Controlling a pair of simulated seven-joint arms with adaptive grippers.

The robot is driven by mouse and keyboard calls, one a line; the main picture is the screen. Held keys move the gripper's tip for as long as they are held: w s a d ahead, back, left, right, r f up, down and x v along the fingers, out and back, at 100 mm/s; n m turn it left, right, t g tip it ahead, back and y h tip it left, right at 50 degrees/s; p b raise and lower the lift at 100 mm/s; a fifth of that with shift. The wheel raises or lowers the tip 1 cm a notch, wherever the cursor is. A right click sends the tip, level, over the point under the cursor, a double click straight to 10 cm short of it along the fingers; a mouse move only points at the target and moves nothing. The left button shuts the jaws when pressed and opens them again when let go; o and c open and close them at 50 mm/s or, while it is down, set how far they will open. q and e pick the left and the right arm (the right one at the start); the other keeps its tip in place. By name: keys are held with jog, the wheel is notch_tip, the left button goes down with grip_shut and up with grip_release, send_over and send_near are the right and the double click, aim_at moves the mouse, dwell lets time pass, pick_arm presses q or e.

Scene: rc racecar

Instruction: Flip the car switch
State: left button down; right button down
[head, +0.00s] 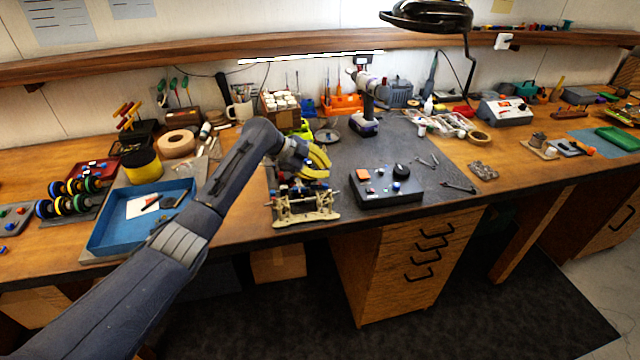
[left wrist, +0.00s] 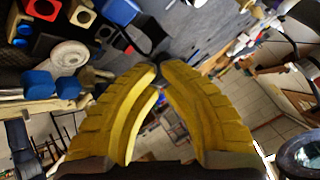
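The car (head: 303,207) is a tan, open chassis at the front edge of the bench in the head view. Some red and blue parts show at its back, partly hidden by my gripper. I cannot make out its switch. My left gripper (head: 318,164) has yellow fingers and is just above and behind the car's back part. In the left wrist view the fingertips (left wrist: 160,70) come together, with nothing visible between them. My right gripper is not in view.
A blue tray (head: 103,233) lies to the left. A drill (head: 364,105) stands farther back. The dark mat (head: 365,150) behind the box has free room.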

aim_at(320, 183)
pick_arm(q)
jog(key=shift+d+f, duration=0.1)
jog(key=shift+f, duration=0.3)
jog(key=shift+f, duration=0.25)
dwell(1.3)
jog(key=shift+f, duration=0.2)
jog(key=shift+d+f, duration=0.15)
jog(key=shift+f, duration=0.35)
dwell(0.9)
jog(key=shift+r, duration=0.9)
jog(key=shift+s+a+r, duration=0.1)
jog(key=shift+a+r, duration=0.1)
jog(key=shift+r, duration=0.6)
jog(key=shift+w+a+r, duration=0.1)
jog(key=shift+a+r, duration=0.15)
jog(key=shift+r, duration=0.6)
jog(key=shift+s+a+r, duration=0.1)
jog(key=shift+a+r, duration=0.1)
jog(key=shift+r, duration=0.6)
